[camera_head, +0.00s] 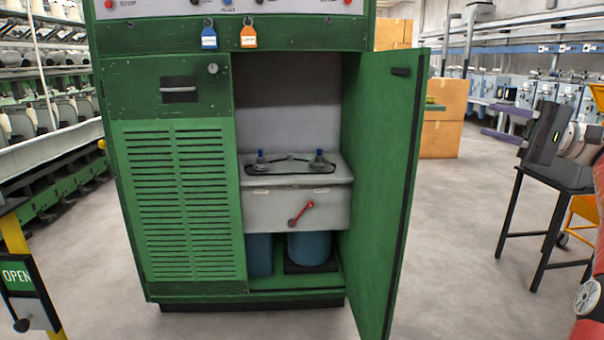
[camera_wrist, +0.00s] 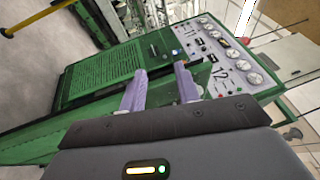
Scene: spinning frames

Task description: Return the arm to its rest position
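My gripper (camera_head: 490,119) is at the right of the head view, apart from the green cabinet (camera_head: 180,200) and to the right of its door. Its two purple fingers point left and stand apart, with nothing between them. In the wrist view my gripper (camera_wrist: 160,73) also shows spread, empty fingers, with the cabinet (camera_wrist: 100,78) tilted beyond them. Part of my red arm shows at the right edge of the head view; most of the arm is out of view.
The cabinet's right door (camera_head: 385,190) stands open toward me. Inside are a grey unit (camera_head: 280,210) with a red handle (camera_head: 300,213) and blue cylinders (camera_head: 309,249). A dark table (camera_head: 560,180) stands below my gripper. Cardboard boxes (camera_head: 440,138) stand behind. Floor between door and table is clear.

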